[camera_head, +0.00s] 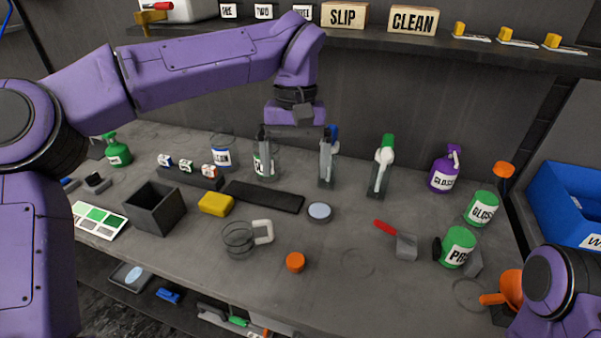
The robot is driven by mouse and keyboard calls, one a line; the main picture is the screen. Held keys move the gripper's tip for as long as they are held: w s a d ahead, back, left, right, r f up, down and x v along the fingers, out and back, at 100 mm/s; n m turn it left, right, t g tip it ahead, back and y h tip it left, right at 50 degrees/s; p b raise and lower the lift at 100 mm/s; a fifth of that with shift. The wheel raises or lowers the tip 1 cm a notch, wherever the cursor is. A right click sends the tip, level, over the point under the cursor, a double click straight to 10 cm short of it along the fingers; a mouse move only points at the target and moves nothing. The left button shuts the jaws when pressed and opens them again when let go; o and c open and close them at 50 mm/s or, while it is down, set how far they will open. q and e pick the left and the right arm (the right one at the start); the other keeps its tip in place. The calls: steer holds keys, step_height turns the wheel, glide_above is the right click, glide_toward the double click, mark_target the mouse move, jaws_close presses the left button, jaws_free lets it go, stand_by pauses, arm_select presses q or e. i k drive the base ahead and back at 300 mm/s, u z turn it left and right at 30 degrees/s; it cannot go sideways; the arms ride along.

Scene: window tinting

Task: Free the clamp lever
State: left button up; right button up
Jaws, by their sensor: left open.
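A red lever-like handle (384,226) lies on the bench right of centre, beside a grey block (406,247); I cannot tell whether they are joined. A red and yellow clamp-like piece (152,15) sits by a white box at the top left shelf. Which of these is the clamp lever is not clear. My left gripper (295,158) points down over the back of the bench, its two fingers wide apart with nothing seen between them. It is well away from both red pieces.
Upright holders with blue-topped (328,165) and green-topped (384,160) tools stand near the left gripper. A clear mug (238,238), orange cap (296,262), grey disc (320,212) and green PG-labelled can (459,247) stand in front.

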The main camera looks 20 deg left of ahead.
mark_target(381, 224)
steer(key=k, duration=1)
